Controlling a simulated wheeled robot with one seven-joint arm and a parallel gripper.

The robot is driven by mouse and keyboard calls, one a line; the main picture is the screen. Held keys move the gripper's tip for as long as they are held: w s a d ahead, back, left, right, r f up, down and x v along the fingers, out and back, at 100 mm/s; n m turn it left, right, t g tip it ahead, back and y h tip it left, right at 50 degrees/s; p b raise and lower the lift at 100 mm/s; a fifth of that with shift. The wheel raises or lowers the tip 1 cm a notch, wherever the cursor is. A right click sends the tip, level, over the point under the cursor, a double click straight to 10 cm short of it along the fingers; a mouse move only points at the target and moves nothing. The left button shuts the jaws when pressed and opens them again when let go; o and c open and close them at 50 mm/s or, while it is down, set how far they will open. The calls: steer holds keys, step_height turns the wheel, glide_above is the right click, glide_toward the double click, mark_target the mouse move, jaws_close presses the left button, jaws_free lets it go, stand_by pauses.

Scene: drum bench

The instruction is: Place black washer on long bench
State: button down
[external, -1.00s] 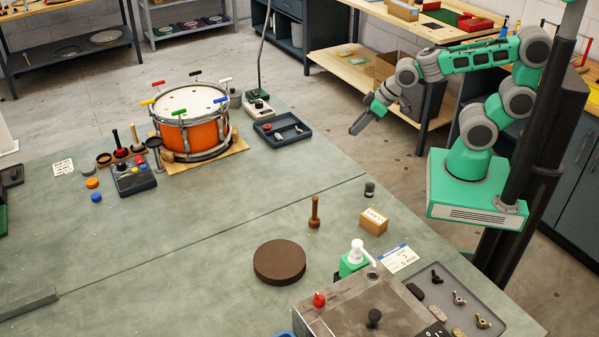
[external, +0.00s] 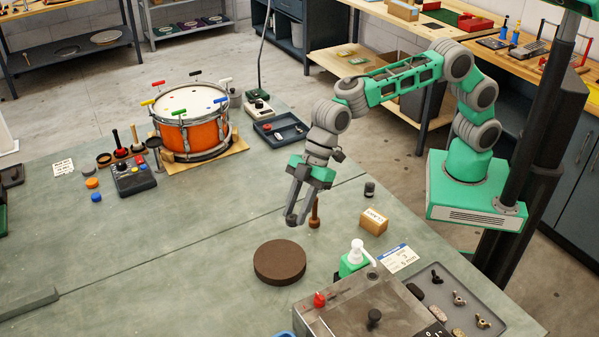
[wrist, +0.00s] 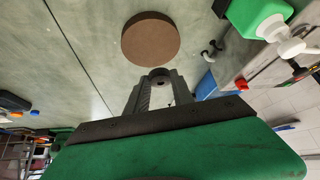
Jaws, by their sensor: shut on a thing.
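My gripper (external: 293,216) points down over the long grey-green bench (external: 140,250), beside a wooden-handled tool. Its fingers are shut on the black washer, a small dark ring that shows between the fingertips in the wrist view (wrist: 158,73). In the external view the washer is too small and too dark against the fingertips to make out clearly. The gripper and washer appear to be held above the bench top, apart from it.
A brown round pad (external: 279,262) lies just in front of my gripper. The wooden-handled tool (external: 315,213), a small box (external: 374,221) and a green pump bottle (external: 354,260) stand to the right. An orange drum (external: 190,132) stands behind. The bench's left middle is clear.

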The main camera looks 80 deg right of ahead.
mark_target(306, 293)
steer(key=s+a+f+n+g, duration=0.1)
steer(key=s+a+f+n, duration=0.15)
steer(key=a, duration=0.35)
steer(key=s+a+f+n+g, duration=0.1)
steer(key=s+a+f, duration=0.15)
steer(key=a, duration=0.25)
steer(key=f, duration=0.2)
steer(key=f+p, duration=0.1)
steer(key=f, duration=0.5)
steer(key=shift+s+a+p, duration=0.15)
steer(key=shift+a+p, duration=0.1)
steer(key=shift+p, duration=0.05)
steer(key=shift+f, duration=0.35)
steer(key=shift+f, duration=0.1)
